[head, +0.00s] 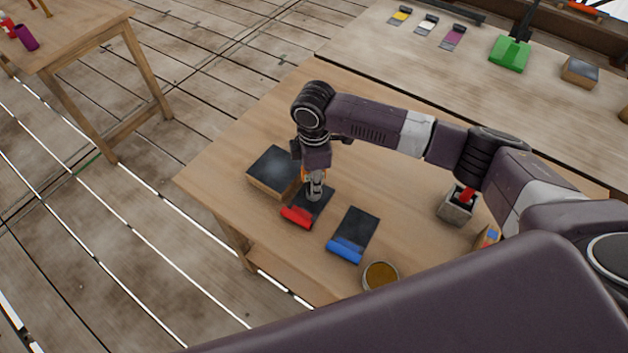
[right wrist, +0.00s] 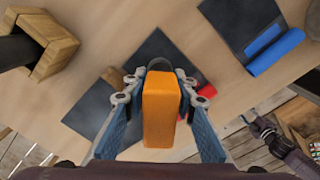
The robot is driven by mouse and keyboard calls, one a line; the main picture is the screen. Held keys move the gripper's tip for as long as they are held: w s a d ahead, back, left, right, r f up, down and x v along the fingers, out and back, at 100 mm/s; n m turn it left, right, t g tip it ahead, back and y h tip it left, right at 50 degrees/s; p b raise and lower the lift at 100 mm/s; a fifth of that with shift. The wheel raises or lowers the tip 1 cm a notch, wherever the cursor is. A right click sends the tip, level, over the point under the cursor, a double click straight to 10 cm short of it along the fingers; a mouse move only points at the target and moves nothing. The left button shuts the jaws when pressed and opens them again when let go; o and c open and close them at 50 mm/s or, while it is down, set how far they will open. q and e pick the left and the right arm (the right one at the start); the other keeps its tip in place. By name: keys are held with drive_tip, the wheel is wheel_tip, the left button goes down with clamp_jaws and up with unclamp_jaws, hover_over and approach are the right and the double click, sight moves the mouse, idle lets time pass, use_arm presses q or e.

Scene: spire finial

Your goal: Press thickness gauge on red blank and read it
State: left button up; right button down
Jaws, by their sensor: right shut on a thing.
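My right gripper (head: 315,190) is shut on an orange block-shaped gauge (right wrist: 162,110), which sits between its two fingers in the right wrist view. A dark ring shows at the gauge's far end. The red blank (head: 297,216), a dark plate with a red rolled end, lies on the table right below the gripper. Its red end also shows in the right wrist view (right wrist: 206,92), partly behind a finger. Contact between gauge and plate cannot be made out, and no reading is visible. What looks like my left gripper (right wrist: 262,128) shows small in the right wrist view, its jaws unclear.
A dark-topped wooden block (head: 273,169) stands close left of the red blank. A blue-ended plate (head: 353,234) lies to the right, with a round tin (head: 380,277) near the front edge. A grey box (head: 457,207) with a red-handled item stands farther right.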

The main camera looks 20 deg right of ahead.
drive_tip(key=shift+s+p, duration=0.1)
drive_tip(key=shift+p, duration=0.35)
idle(1.5)
drive_tip(key=shift+s+f, duration=0.15)
drive_tip(key=shift+f, duration=0.05)
idle(1.3)
drive_tip(key=r+p, duration=0.1)
drive_tip(key=p, duration=0.1)
drive_tip(key=r+p, duration=0.4)
drive_tip(key=shift+w+r, duration=0.2)
drive_tip(key=shift+w, duration=0.05)
drive_tip(key=shift+f, duration=0.25)
idle(0.8)
drive_tip(key=shift+f+b, duration=1.1)
drive_tip(key=shift+f, duration=1)
drive_tip(key=c, duration=1.5)
unclamp_jaws()
